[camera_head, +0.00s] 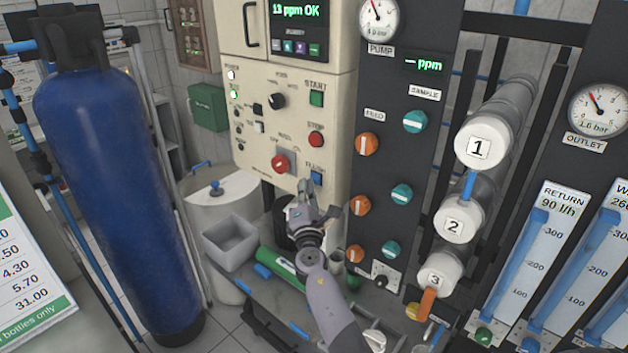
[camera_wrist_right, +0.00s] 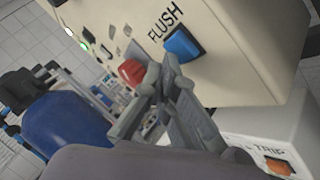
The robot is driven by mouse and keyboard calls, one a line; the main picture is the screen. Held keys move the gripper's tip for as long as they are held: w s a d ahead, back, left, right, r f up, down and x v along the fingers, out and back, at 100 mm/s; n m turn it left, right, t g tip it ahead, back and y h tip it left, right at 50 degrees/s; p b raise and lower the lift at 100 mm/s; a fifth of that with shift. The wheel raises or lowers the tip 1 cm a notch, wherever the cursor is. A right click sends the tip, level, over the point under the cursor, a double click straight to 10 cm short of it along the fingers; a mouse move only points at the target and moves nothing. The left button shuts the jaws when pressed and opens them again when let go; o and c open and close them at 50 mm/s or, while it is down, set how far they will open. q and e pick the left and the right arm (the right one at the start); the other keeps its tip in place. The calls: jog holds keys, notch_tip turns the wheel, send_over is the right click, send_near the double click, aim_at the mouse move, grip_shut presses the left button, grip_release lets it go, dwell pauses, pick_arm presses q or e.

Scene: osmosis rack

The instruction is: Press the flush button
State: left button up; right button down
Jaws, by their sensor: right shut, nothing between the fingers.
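The flush button (camera_head: 316,178) is a blue square button low on the right of the cream control cabinet's front, under the FLUSH label. In the right wrist view the blue button (camera_wrist_right: 184,44) shows large beside the black word FLUSH. My right gripper (camera_head: 305,188) is shut and empty, just below and left of the button in the head view. My left gripper is not in view.
A red rotary switch (camera_head: 280,163) sits left of the button, and a red STOP button (camera_head: 316,139) above it. The dark valve panel (camera_head: 385,120) stands close on the right. A grey open bin (camera_head: 230,242) and a tall blue tank (camera_head: 110,190) are on the left.

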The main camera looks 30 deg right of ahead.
jog(key=shift+w+d, duration=0.15)
jog(key=shift+d, duration=0.3)
dwell(0.5)
jog(key=shift+a, duration=0.15)
jog(key=shift+s+a, duration=0.35)
jog(key=shift+a, duration=0.35)
jog(key=a, duration=0.1)
jog(key=s+a, duration=0.1)
jog(key=a, duration=0.2)
jog(key=shift+s+a, duration=0.3)
jog(key=shift+a, duration=0.05)
dwell(0.7)
